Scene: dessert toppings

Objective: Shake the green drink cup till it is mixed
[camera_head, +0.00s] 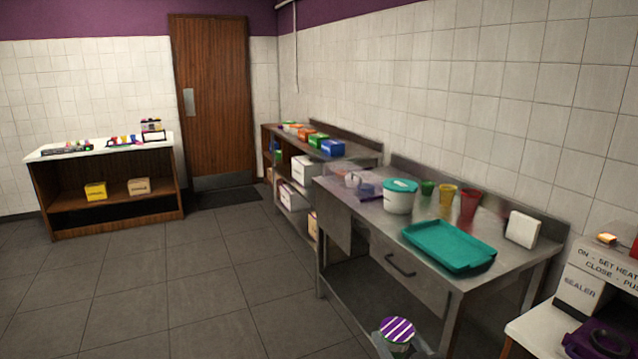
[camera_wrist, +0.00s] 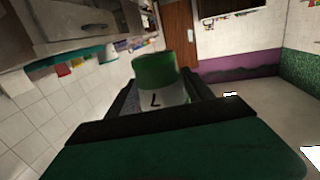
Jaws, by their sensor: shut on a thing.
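The green drink cup (camera_head: 397,331) shows at the bottom edge of the head view, its purple-and-white striped lid facing up toward the camera. Its lower part is cut off by the frame. In the wrist view the cup (camera_wrist: 156,72) shows a green section and a pale section with a dark mark. My gripper (camera_wrist: 160,98) is shut on the cup, with dark fingers on both sides of it. The cup is held in the air, in front of the steel table. The drink inside cannot be made out clearly.
The steel table (camera_head: 345,190) holds a teal tray (camera_head: 449,246), a white tub with teal lid (camera_head: 399,197), green, yellow and red cups (camera_head: 469,205) and a white block (camera_head: 522,229). A sealer (camera_head: 580,290) stands at right. The floor (camera_head: 200,290) at left is clear.

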